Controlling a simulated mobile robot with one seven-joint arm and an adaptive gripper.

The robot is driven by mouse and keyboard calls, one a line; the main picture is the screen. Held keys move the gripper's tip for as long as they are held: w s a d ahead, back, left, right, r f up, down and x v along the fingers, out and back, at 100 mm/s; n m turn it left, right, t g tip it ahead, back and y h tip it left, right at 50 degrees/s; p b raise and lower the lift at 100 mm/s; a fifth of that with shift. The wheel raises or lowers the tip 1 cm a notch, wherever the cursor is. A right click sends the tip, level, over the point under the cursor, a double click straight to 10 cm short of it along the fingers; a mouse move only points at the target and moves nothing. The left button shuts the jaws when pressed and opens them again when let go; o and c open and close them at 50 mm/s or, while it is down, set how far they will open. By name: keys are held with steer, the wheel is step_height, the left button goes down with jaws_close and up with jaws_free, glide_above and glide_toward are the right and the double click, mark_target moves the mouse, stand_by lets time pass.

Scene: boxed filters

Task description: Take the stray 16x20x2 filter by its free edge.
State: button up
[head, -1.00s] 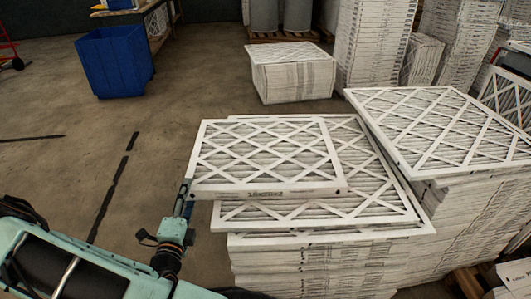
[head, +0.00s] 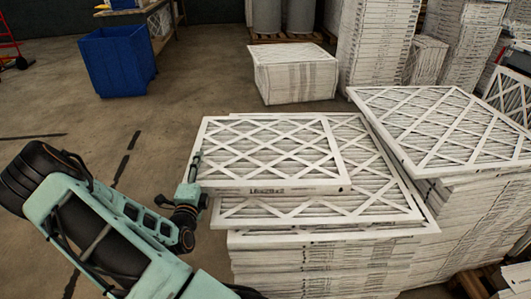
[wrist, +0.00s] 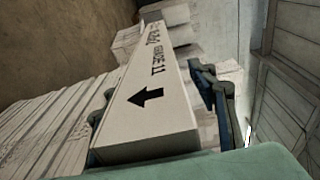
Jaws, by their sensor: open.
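The stray filter (head: 268,152), a thin white-framed panel with a diamond lattice, lies on top of the near stack, with printed size marking on its front edge. Its left edge juts past the wider filter (head: 320,212) beneath it. My gripper (head: 196,160) is at that left edge. In the wrist view the filter's white edge (wrist: 150,100), with a black arrow and printing, runs between the two dark fingers of my open gripper (wrist: 160,98). One finger is on each side. The left finger is partly hidden, and I cannot tell whether either touches.
A second stack (head: 440,130) stands close on the right, with a large filter on top. A blue bin (head: 117,62) and a wrapped block of filters (head: 293,80) stand behind. The floor left of the stack is open.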

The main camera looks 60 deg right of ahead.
steer(key=shift+c, duration=0.4)
steer(key=c, duration=1.3)
jaws_close()
steer(key=shift+r, duration=0.2)
